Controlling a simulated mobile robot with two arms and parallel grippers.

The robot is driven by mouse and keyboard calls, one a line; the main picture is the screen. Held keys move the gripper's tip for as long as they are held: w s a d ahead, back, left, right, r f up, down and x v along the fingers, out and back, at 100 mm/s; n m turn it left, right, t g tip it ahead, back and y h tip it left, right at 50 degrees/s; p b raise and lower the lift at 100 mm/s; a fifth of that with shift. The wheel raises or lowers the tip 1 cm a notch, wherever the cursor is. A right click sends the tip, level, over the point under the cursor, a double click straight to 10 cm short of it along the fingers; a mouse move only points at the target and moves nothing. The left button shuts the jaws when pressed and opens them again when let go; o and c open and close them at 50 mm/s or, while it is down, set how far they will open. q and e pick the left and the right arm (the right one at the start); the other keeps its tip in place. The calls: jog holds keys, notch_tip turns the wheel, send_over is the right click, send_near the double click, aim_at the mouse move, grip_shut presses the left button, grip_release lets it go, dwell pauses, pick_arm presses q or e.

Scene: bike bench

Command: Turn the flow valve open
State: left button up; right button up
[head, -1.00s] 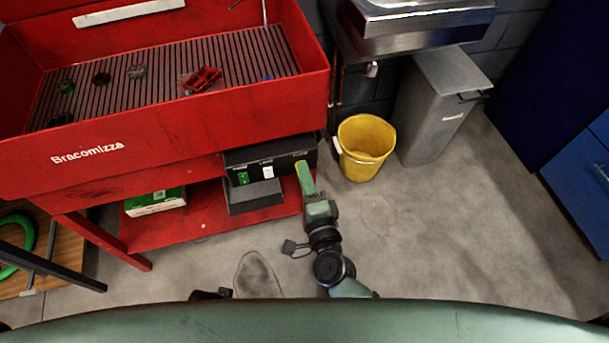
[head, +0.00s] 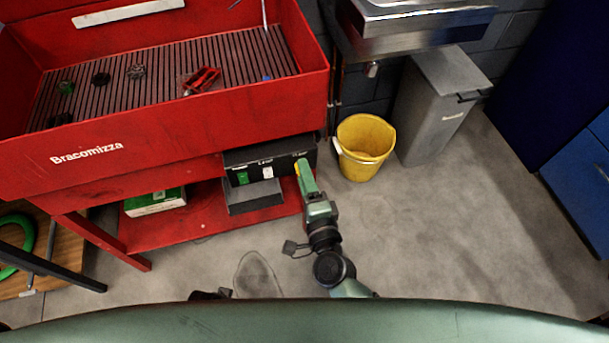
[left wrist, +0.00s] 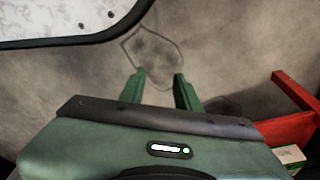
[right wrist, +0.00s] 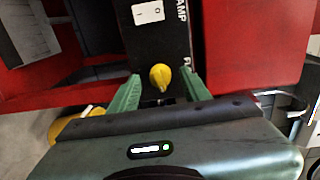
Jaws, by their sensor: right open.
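The flow valve is a yellow knob (right wrist: 160,77) on the front of a black control box (right wrist: 150,38). In the right wrist view it sits between the two green fingers of my right gripper (right wrist: 159,92), which is open around it with a gap on each side. In the head view the right gripper (head: 301,167) is at the right end of the black box (head: 265,160) and mostly covers the knob. My left gripper (left wrist: 160,90) is open and empty over the floor in the left wrist view.
The box is under a red parts washer (head: 180,130) with a slatted basin. A yellow bucket (head: 366,150) and a grey bin (head: 437,110) stand to the right. Floor in front is clear.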

pick_arm(q)
jog(key=shift+s+f, duration=0.3)
jog(key=shift+f, duration=0.1)
pick_arm(e)
jog(key=v, duration=0.7)
jog(key=shift+s, duration=0.35)
pick_arm(q)
jog(key=shift+w+d+r, duration=0.1)
jog(key=shift+w, duration=0.05)
pick_arm(e)
jog(key=shift+d, duration=0.1)
